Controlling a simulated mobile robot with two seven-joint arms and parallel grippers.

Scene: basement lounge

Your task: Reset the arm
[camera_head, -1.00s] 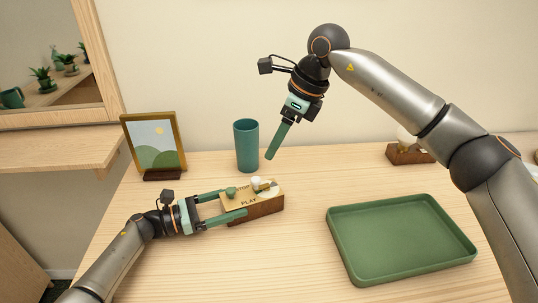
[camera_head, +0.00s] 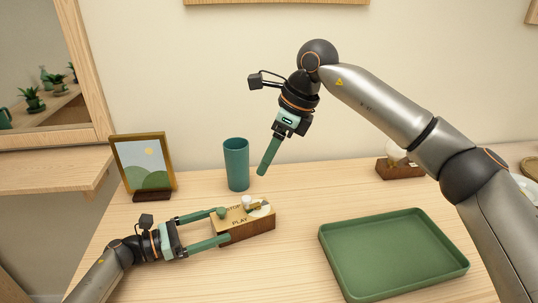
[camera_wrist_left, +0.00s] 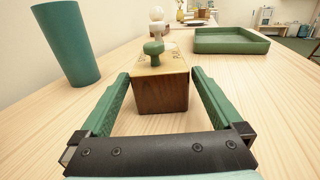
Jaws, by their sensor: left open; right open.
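My left gripper (camera_head: 226,228) is low over the table, with its two green fingers apart at the left end of a wooden box (camera_head: 248,232). The box has "STOP" and "PLAY" on its top, with a green knob (camera_head: 221,212) and a white knob (camera_head: 247,201). In the left wrist view the box (camera_wrist_left: 162,93) stands at the finger ends, with clear gaps beside the near fingers. My right gripper (camera_head: 268,157) hangs in the air behind the box, near the teal cup; its fingers overlap in this view.
A teal cup (camera_head: 236,165) stands behind the box. A framed picture (camera_head: 145,166) is at the back left. A green tray (camera_head: 335,262) lies on the right, under my right arm. A small wooden block (camera_head: 400,170) is at the back right. The table between box and tray is clear.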

